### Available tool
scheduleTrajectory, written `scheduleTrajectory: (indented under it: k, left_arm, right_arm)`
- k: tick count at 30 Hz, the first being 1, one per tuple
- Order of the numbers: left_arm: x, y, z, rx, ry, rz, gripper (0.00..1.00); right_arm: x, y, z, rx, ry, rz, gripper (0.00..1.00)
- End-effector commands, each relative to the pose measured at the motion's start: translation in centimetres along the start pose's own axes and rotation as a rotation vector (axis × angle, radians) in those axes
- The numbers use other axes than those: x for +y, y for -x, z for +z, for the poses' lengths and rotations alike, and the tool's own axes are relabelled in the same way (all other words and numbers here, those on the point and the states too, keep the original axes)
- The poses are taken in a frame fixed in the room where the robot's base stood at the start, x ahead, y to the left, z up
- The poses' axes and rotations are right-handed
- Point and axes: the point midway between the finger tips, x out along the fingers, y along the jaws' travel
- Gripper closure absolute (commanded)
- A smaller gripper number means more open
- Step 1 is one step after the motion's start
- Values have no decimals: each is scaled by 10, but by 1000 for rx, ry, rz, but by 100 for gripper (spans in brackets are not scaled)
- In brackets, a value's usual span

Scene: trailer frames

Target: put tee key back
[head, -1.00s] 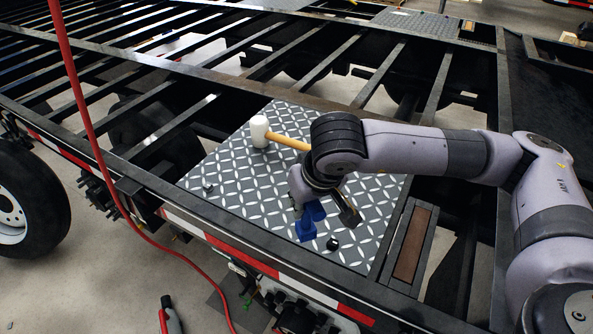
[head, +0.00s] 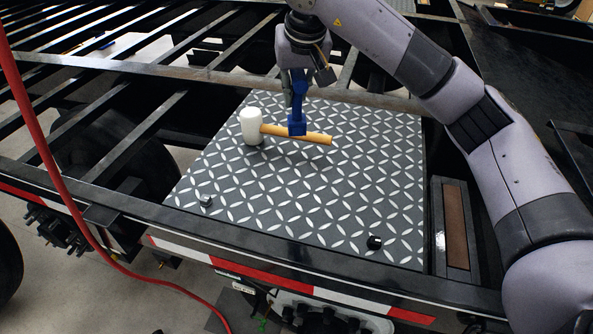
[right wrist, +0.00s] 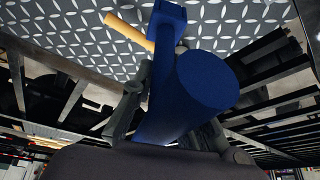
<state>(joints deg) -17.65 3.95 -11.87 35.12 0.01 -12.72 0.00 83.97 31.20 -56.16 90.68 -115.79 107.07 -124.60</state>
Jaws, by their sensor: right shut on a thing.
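The blue tee key (head: 298,121) is in my right gripper (head: 298,84), which is shut on it and points down over the back part of the tread plate (head: 330,205). The key's lower end covers part of the mallet's wooden handle in the head view; I cannot tell whether they touch. In the right wrist view the key (right wrist: 192,92) fills the middle, between the dark fingers of the right gripper (right wrist: 168,118). My left gripper is not in view.
A mallet with a white head (head: 252,126) and wooden handle (head: 318,138) is on the plate. Black bolts stand at the plate's front left (head: 206,201) and front right (head: 375,242). A red hose (head: 40,140) hangs at left. Open frame beams surround the plate.

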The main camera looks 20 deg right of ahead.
Motion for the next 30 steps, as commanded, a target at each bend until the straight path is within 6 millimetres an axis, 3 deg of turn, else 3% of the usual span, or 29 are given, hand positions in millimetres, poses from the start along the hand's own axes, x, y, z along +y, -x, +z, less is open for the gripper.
scheduleTrajectory:
  k: [12, 30]
  left_arm:
    - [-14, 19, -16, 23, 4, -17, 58]
    - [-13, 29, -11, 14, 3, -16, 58]
  right_arm:
    - [4, -100, 43, -4, -1, 0, 100]
    - [6, -157, 66, 1, -1, -1, 100]
